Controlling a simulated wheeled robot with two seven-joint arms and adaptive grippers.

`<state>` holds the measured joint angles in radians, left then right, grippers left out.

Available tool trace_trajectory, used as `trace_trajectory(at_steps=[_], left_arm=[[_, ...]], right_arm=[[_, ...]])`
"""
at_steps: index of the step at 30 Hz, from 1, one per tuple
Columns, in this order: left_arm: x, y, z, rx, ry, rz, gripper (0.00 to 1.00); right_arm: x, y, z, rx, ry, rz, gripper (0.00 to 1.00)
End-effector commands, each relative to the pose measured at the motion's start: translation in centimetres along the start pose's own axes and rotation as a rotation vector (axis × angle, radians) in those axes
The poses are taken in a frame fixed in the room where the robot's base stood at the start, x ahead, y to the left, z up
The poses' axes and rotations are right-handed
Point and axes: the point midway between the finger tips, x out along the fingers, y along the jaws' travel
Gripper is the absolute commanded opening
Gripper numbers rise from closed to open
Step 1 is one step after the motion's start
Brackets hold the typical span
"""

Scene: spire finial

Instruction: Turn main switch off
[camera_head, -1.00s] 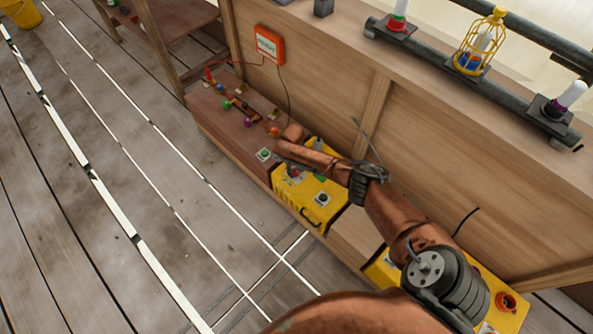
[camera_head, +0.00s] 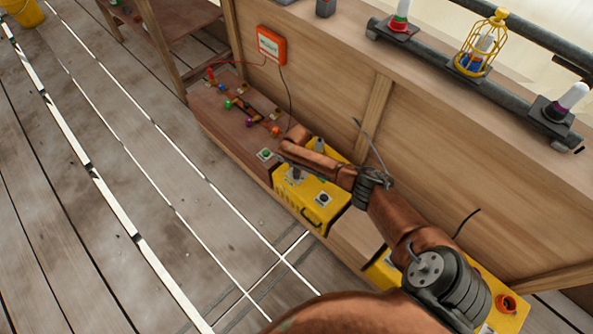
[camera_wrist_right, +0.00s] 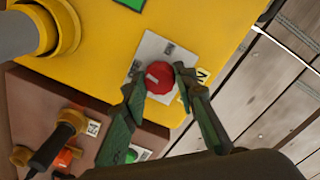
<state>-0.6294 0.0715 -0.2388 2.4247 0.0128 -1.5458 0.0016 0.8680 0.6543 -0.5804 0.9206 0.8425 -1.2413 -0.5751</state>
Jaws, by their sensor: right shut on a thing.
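A label beside the plate is partly covered by a finger. My left gripper is not in view.
A wooden ledge (camera_head: 220,115) left of the box carries coloured knobs and a green button (camera_head: 265,154). An orange meter (camera_head: 270,45) with wires hangs on the wooden wall. Another yellow box (camera_head: 510,318) is at the right.

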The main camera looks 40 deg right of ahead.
Motion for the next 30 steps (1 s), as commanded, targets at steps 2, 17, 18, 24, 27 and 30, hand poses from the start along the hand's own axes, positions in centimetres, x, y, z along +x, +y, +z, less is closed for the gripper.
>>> trace_trajectory(at_steps=[2,17,18,24,27,30], left_arm=[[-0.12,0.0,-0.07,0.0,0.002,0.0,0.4],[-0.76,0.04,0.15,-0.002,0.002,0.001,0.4],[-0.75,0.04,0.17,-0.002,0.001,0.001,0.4],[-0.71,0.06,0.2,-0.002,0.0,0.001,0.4],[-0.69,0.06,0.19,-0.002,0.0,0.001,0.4],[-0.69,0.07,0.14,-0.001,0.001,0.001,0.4]], right_arm=[[0.1,-0.13,-0.03,-0.047,0.003,-0.003,0.02],[0.05,-0.11,-0.09,-0.188,0.011,-0.002,0.02],[0.05,-0.11,-0.09,-0.19,0.011,-0.002,0.02],[0.04,-0.12,-0.1,-0.191,0.011,-0.002,0.02],[0.04,-0.12,-0.11,-0.19,0.011,-0.002,0.02],[0.04,-0.11,-0.11,-0.19,0.011,-0.002,0.31]])
